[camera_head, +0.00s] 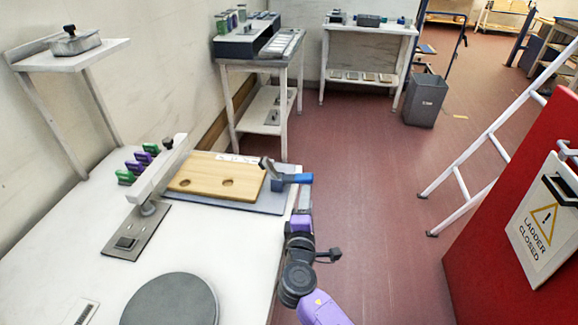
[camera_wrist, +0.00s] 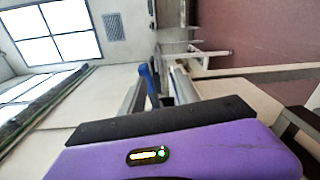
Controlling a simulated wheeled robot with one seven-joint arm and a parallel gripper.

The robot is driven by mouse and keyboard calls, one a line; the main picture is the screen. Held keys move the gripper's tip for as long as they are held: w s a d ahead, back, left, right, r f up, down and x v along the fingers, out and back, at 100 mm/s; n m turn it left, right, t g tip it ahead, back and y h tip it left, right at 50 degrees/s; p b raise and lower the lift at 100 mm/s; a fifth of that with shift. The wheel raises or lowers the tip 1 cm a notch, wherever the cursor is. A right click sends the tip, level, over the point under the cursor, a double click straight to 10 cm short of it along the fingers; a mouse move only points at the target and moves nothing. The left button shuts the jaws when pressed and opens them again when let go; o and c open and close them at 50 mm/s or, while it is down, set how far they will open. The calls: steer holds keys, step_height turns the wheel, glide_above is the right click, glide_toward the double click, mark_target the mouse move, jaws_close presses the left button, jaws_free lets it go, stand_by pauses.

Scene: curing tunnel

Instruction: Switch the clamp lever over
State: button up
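The clamp (camera_head: 277,182) sits at the right end of a wooden board with two holes (camera_head: 215,176), on a grey base plate near the table's right edge. Its blue lever (camera_head: 298,178) points right, and a dark grey arm rises at its left. My gripper (camera_head: 304,199) is just below and right of the lever in the head view. In the wrist view the blue lever (camera_wrist: 149,84) stands between the two pale fingers of my gripper (camera_wrist: 160,88), which look apart. I cannot tell whether either finger touches the lever.
A white bar fixture (camera_head: 158,172), green and purple pieces (camera_head: 137,163) and a round grey disc (camera_head: 171,301) occupy the white table (camera_head: 232,240). A red panel (camera_head: 520,190) and white ladder (camera_head: 490,140) stand right. The floor between is clear.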

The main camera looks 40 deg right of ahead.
mark_target(305, 175)
steer(key=shift+w+d+r+h, duration=0.15)
steer(key=shift+w+r+h, duration=0.1)
steer(key=shift+w+r, duration=0.3)
steer(key=shift+w+d+r+h, duration=0.15)
steer(key=shift+w+r+h, duration=0.1)
steer(key=shift+w+r, duration=0.3)
steer(key=shift+w+d, duration=0.2)
steer(key=shift+w, duration=0.1)
steer(key=x, duration=0.7)
steer(key=shift+w+d+p, duration=0.1)
steer(key=shift+p, duration=0.3)
steer(key=shift+c, duration=0.2)
jaws_close()
steer(key=shift+f, duration=0.1)
